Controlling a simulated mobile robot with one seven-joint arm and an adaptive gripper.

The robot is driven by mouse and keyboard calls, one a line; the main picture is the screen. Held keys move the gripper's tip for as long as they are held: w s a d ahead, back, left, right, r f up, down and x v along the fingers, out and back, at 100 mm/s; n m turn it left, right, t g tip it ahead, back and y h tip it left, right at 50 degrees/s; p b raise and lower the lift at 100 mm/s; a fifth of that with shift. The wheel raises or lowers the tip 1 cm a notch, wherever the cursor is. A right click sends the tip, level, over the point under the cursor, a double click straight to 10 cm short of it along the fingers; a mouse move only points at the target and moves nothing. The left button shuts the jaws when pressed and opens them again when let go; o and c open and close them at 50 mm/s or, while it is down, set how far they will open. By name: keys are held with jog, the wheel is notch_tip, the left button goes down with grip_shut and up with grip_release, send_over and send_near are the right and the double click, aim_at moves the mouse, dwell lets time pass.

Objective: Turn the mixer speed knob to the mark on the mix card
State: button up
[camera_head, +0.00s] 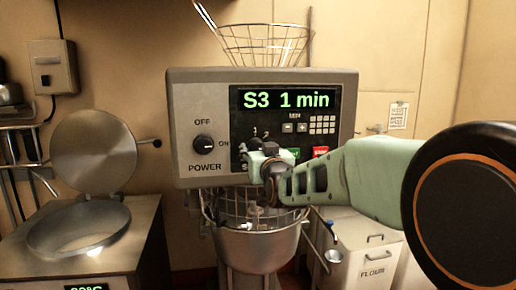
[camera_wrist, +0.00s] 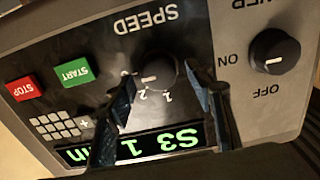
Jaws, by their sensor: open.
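The mixer (camera_head: 180,100) has a grey control panel whose display (camera_head: 287,100) reads "S3 1 min". The black speed knob (camera_wrist: 157,72) is under the word SPEED in the upside-down wrist view, with 1 and 2 readable around it. Its white mark lies toward the left there; the exact setting is unclear. My gripper (camera_wrist: 162,75) is open, with one dark finger on each side of the knob; contact cannot be told. In the head view my gripper (camera_head: 262,165) hides most of the knob. A small printed card (camera_head: 398,115) hangs on the wall, too small to read.
The power knob (camera_head: 203,144) points toward ON. Green START (camera_wrist: 73,74) and red STOP (camera_wrist: 24,88) buttons sit close to the speed knob. The mixing bowl (camera_head: 257,245) is below the panel. A lidded pot (camera_head: 80,235) stands left, a flour bin (camera_head: 372,245) right.

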jog(key=shift+s, duration=0.1)
jog(key=shift+c, duration=0.3)
jog(key=c, duration=1.1)
jog(key=shift+o, duration=0.2)
jog(key=shift+f+n+b, duration=0.1)
jog(key=shift+n+b, duration=0.2)
jog(key=shift+b, duration=0.2)
jog(key=n+b, duration=0.2)
jog(key=b, duration=0.1)
jog(key=shift+f, duration=0.1)
jog(key=n+b, duration=0.2)
jog(key=n, duration=0.1)
jog(key=shift+a, duration=0.1)
jog(key=shift+r+n+b, duration=0.2)
jog(key=shift+n+b, duration=0.7)
jog(key=shift+n, duration=0.6)
